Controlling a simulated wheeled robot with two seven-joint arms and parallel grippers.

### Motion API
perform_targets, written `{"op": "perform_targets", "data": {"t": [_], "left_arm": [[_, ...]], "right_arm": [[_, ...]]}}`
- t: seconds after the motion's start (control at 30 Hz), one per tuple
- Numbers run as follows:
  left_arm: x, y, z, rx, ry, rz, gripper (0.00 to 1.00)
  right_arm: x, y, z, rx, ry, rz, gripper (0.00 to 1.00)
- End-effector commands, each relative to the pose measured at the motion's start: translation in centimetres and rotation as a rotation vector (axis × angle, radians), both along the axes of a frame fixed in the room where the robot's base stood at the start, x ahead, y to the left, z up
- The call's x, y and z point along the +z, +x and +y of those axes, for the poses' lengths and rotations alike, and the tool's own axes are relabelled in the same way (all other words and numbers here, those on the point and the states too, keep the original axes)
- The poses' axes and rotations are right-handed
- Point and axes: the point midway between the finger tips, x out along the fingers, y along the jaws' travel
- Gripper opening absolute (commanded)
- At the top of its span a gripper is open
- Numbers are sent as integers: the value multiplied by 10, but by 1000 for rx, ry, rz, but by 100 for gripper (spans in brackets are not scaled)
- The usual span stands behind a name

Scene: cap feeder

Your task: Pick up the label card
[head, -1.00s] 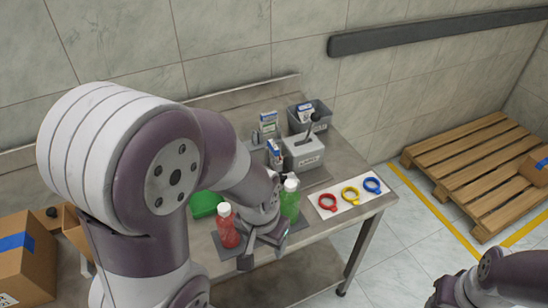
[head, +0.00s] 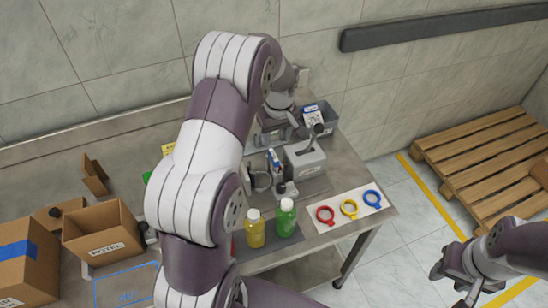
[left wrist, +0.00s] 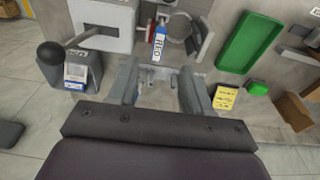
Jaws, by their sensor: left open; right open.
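Several cards are in view, and I cannot tell which one the task means. A white-and-blue card (head: 313,116) stands in a grey bin at the back; it shows at the left in the left wrist view (left wrist: 76,73). Another blue-and-white card (head: 274,160) stands by the grey press, also in the left wrist view (left wrist: 160,40). A yellow card (left wrist: 227,97) lies to the right of my fingers. My left gripper (left wrist: 161,72) is open above the back of the table, its fingers apart beyond the press-side card. My right gripper (head: 452,270) is open, off the table.
The grey press (head: 304,160) with its lever stands just in front of my left gripper. A yellow bottle (head: 255,228) and a green bottle (head: 286,218) stand at the front. Coloured rings lie on a white sheet (head: 333,226). An open box (head: 103,234) is at left.

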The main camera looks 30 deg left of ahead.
Motion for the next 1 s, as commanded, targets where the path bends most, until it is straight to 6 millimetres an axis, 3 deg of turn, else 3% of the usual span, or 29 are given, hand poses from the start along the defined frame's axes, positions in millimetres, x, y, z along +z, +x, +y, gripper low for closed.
{"op": "perform_targets", "data": {"t": [0.5, 0.73, 0.77, 0.9, 1.0], "left_arm": [[-79, 3, 13, -4, 0, 0, 49], [-85, 4, 13, -3, 0, -3, 49], [-85, 4, 13, -4, 0, -3, 46], [-85, 4, 13, -4, 0, -3, 0], [-85, 4, 13, -4, 0, -3, 0]], "right_arm": [[36, 0, 0, 0, 0, 0, 43], [34, 0, 0, 0, 0, 0, 43], [34, 0, 0, 0, 0, 0, 43], [34, 0, 0, 0, 0, 0, 43], [34, 0, 0, 0, 0, 0, 43]]}}
